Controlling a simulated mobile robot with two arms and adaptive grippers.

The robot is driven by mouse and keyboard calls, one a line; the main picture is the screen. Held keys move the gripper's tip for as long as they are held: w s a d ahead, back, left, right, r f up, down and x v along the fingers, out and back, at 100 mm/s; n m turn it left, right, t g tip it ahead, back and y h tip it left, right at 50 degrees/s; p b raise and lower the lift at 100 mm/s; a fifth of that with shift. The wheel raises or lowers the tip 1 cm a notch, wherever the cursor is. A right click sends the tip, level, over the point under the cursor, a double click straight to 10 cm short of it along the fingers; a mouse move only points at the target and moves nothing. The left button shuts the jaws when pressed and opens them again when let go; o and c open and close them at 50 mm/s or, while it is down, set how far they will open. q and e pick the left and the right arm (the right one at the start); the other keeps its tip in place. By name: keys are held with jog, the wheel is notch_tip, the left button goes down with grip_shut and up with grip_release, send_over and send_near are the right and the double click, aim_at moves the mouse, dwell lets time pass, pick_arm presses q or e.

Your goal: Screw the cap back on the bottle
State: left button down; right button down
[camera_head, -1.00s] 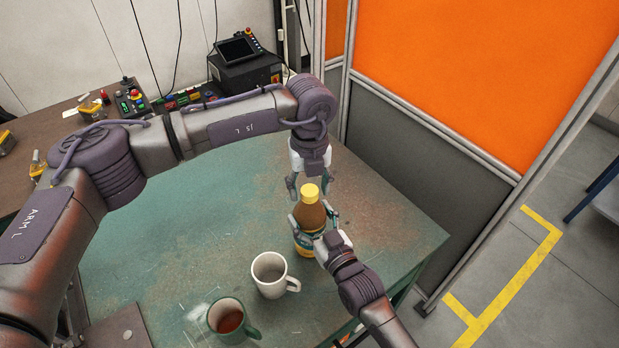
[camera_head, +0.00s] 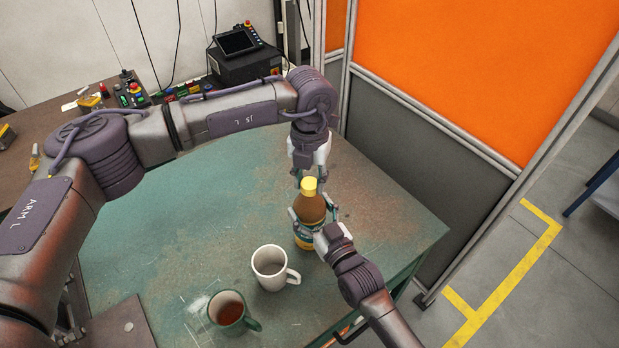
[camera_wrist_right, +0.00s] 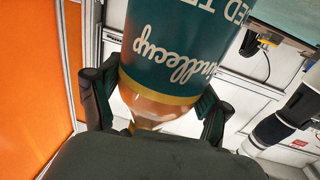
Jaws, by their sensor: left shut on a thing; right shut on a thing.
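The bottle (camera_head: 309,208) stands upright on the green table, brown with a teal label. A yellow cap (camera_head: 309,187) sits on its top; whether it is threaded cannot be told. My left gripper (camera_head: 310,180) comes from above and is shut on the cap, its fingertips partly hidden. My right gripper (camera_head: 313,214) is shut around the bottle's body from the front right. In the right wrist view, the bottle's teal label (camera_wrist_right: 190,50) appears upside down between the dark fingers of my right gripper (camera_wrist_right: 155,100).
A white mug (camera_head: 268,268) and a green mug with brown liquid (camera_head: 228,308) stand on the green table (camera_head: 170,240), left of and nearer than the bottle. An orange and grey partition (camera_head: 400,150) rises behind the table's right side. A control box (camera_head: 245,66) is at the back.

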pick_arm(q)
jog(key=m, duration=1.4)
jog(key=shift+m, duration=0.4)
jog(key=c, duration=0.7)
grip_release()
jog(key=shift+o, duration=0.2)
notch_tip(320, 180, up, 12)
pick_arm(e)
grip_release()
